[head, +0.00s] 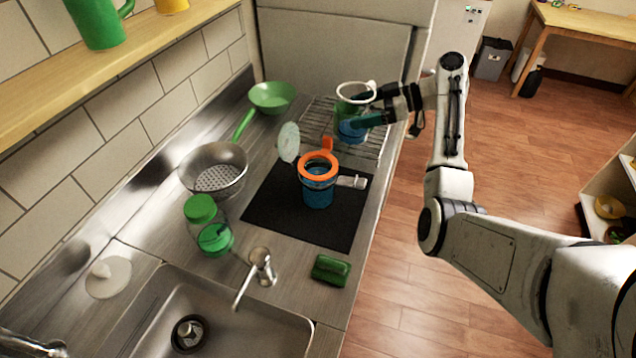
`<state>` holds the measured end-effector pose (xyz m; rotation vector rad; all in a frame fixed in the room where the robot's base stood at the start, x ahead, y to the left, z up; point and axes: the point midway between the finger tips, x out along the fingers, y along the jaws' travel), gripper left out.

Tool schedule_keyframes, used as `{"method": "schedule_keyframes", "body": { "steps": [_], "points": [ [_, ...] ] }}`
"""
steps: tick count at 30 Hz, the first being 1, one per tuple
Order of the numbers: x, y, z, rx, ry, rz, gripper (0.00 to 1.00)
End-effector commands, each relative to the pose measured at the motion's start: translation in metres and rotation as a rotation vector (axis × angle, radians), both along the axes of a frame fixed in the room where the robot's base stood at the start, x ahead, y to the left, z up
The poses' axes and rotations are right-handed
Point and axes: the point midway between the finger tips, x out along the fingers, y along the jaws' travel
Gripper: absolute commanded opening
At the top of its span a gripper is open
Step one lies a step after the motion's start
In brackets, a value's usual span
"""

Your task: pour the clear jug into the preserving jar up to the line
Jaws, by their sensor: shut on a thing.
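The clear jug (345,112) has a white rim and blue liquid low inside it. My gripper (360,109) is shut on the jug and holds it roughly upright, beyond and to the right of the jar. The preserving jar (318,194) stands upright on a black mat. It has an orange ring at its mouth, a round pale lid (288,142) swung open to its left, and a light metal clasp on its right. Blue shows inside the jar. The fill line cannot be made out.
The black mat (270,211) lies on the steel counter. A wire rack (318,112) is behind it. A metal colander (214,170), a green-lidded jar (208,225) and a green sponge (331,270) stand around it. The sink (185,290) is in front.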

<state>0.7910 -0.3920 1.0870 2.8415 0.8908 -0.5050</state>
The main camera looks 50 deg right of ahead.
Motion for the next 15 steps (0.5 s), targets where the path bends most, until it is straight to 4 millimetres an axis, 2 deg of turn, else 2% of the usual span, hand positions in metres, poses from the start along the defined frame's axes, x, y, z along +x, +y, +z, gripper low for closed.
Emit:
{"method": "schedule_keyframes", "body": {
  "steps": [8,15],
  "points": [
    [0.001,0.000,0.000,-0.001,-0.002,0.003,0.34],
    [0.019,0.001,-0.004,0.000,-0.007,0.091,0.34]
  ]
}}
